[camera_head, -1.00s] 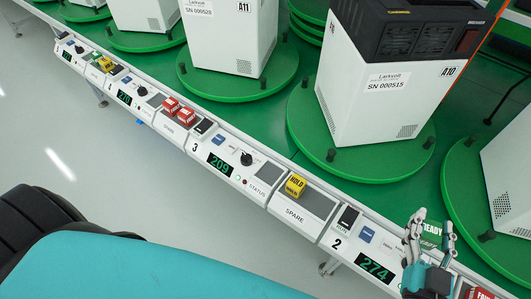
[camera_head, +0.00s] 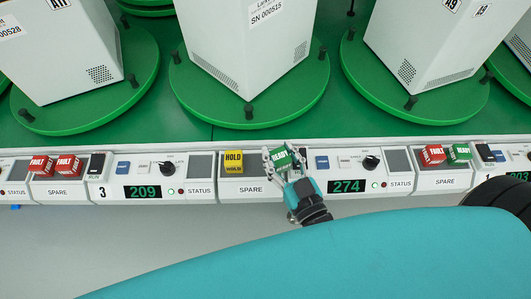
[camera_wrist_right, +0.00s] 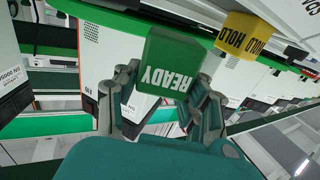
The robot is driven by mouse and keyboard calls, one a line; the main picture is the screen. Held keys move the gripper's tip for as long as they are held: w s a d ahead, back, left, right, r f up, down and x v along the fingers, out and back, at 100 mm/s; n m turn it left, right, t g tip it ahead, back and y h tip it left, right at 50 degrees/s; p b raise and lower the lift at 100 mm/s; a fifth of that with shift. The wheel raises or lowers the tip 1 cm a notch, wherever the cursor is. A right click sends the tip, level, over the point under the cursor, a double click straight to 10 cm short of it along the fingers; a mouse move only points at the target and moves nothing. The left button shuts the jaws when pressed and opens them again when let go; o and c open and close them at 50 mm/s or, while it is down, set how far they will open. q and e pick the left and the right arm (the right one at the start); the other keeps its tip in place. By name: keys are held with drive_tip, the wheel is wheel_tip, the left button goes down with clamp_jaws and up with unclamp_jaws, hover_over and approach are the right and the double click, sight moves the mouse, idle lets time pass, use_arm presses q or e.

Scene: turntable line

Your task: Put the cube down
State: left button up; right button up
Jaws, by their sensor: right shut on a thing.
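A green cube marked READY (camera_head: 280,157) is in my right gripper (camera_head: 282,165), over the right part of the SPARE tray beside station 2. In the right wrist view the green cube (camera_wrist_right: 170,72) sits between the fingers of my right gripper (camera_wrist_right: 165,105), which are shut on it. Whether the cube touches the tray cannot be told. The SPARE tray (camera_head: 251,188) also holds a yellow HOLD cube (camera_head: 233,161), to the left of the green cube and apart from it. The yellow cube (camera_wrist_right: 245,35) also shows in the right wrist view. My left gripper is not in view.
The left SPARE tray (camera_head: 58,191) holds two red FAULT cubes (camera_head: 41,165). The right SPARE tray (camera_head: 445,182) holds a red FAULT cube (camera_head: 432,154) and a green READY cube (camera_head: 459,152). Green turntables (camera_head: 250,110) with white machines stand behind the rail.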

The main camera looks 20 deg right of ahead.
drive_tip(key=shift+w+a+f, duration=0.1)
drive_tip(key=shift+w+a, duration=0.75)
drive_tip(key=shift+w, duration=0.3)
drive_tip(key=shift+w+a, duration=0.3)
drive_tip(key=shift+w, duration=0.15)
wheel_tip(320, 180, down, 3)
drive_tip(key=shift+f, duration=0.1)
drive_tip(key=shift+s+f, duration=0.1)
drive_tip(key=shift+f, duration=0.15)
drive_tip(key=o, duration=1.2)
drive_tip(key=shift+f, duration=0.1)
